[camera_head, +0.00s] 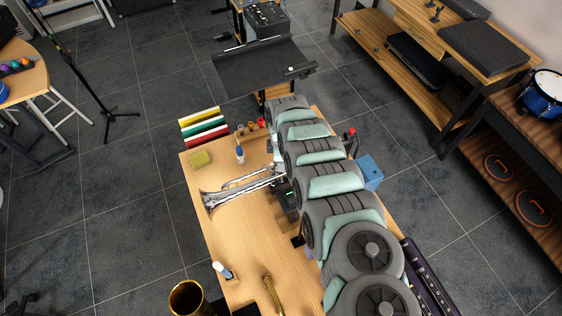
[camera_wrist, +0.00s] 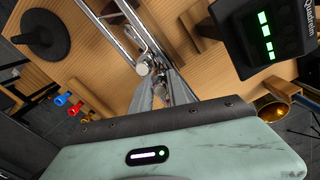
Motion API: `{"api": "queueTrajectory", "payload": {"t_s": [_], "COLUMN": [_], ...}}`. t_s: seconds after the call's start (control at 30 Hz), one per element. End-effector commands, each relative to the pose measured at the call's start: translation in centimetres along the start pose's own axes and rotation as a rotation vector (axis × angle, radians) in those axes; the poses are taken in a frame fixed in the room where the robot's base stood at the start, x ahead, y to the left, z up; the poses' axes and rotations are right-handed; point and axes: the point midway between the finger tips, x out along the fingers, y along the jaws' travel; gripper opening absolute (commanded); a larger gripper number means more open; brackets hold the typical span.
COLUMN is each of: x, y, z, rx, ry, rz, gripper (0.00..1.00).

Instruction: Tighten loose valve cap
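A silver trumpet (camera_head: 240,188) lies on the wooden table (camera_head: 233,240) in the head view, its bell to the left. My arm hides its right end. In the wrist view its silver tubes (camera_wrist: 125,22) run down to a round silver knob (camera_wrist: 143,67), which may be a valve cap; I cannot tell whether it is loose. The grey fingers of my gripper (camera_wrist: 163,88) point at the trumpet and come close together just below the knob. Silver parts show between them. I cannot tell whether they touch or grip. In the head view my arm hides the gripper.
A black device (camera_wrist: 268,38) with green lights stands beside the trumpet. A yellow sponge (camera_head: 200,159), a blue-capped bottle (camera_head: 240,155) and small red-topped pieces (camera_head: 261,122) are at the table's far end. A brass bell (camera_head: 187,298) and white bottle (camera_head: 222,270) are near the front.

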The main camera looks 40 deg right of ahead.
Motion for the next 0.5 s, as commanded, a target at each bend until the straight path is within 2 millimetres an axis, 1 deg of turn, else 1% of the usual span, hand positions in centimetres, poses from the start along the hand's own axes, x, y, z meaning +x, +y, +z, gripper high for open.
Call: {"api": "queueTrajectory", "payload": {"t_s": [0.03, 0.27, 0.5], "x": [0.00, 0.01, -0.02], "y": [0.01, -0.01, 0.00], "z": [-0.01, -0.01, -0.01], "rx": [0.000, -0.001, -0.001], "ry": [0.000, 0.000, 0.000], "rz": [0.000, 0.000, 0.000], "gripper": [0.24, 0.42, 0.42]}}
